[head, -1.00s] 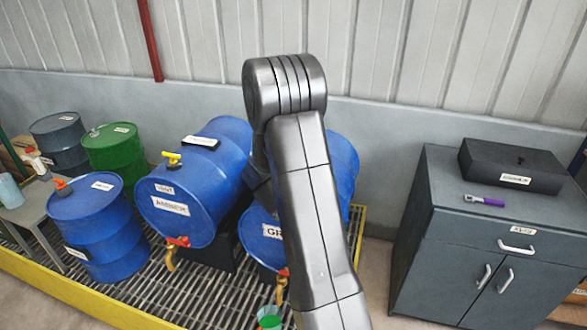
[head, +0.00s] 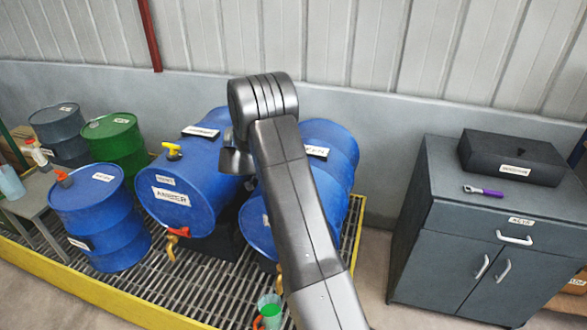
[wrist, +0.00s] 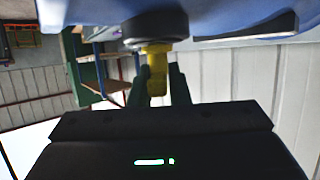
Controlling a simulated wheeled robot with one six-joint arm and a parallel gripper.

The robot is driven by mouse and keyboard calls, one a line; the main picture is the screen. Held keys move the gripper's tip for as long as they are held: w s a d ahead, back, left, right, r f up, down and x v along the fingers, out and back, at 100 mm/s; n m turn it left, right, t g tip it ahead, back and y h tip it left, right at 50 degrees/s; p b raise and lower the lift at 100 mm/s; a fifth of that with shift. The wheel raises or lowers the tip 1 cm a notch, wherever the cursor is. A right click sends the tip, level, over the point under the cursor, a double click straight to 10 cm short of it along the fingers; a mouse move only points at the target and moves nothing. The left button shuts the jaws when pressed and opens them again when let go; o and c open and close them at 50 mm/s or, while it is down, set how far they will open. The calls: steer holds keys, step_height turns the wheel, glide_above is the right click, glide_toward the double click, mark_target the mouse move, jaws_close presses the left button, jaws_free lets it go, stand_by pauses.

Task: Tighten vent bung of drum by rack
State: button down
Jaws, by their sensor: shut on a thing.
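In the wrist view my gripper (wrist: 162,88) has its two fingers on either side of a yellow bung (wrist: 157,62). It is shut on this bung, which sits in a dark round collar on a blue drum surface. In the head view two blue drums lie on their sides: the left one (head: 178,198) is labelled AMBER, and the right one (head: 325,180) is partly behind my arm. The left drum's yellow vent piece (head: 173,151) shows clear of my arm. My fingertips and the held bung are hidden in the head view.
Brass taps with red handles (head: 178,233) stick out low at the drum fronts. A yellow-edged grating (head: 200,290) lies below, with a green-and-red cup (head: 269,312). A blue upright drum (head: 100,220) stands left. A grey cabinet (head: 450,250) stands right, with a purple-handled tool (head: 484,191).

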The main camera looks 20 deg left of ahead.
steer(key=m+g+h, duration=0.2)
steer(key=m+g, duration=0.1)
steer(key=m+g+h, duration=0.1)
steer(key=m+g, duration=0.2)
steer(key=shift+w+m+g+h, duration=0.1)
steer(key=shift+m+g+h, duration=0.2)
steer(key=shift+g+h, duration=0.1)
stand_by(0.4)
steer(key=c, duration=1.4)
jaws_free()
steer(key=shift+c, duration=0.2)
steer(key=shift+r, duration=0.1)
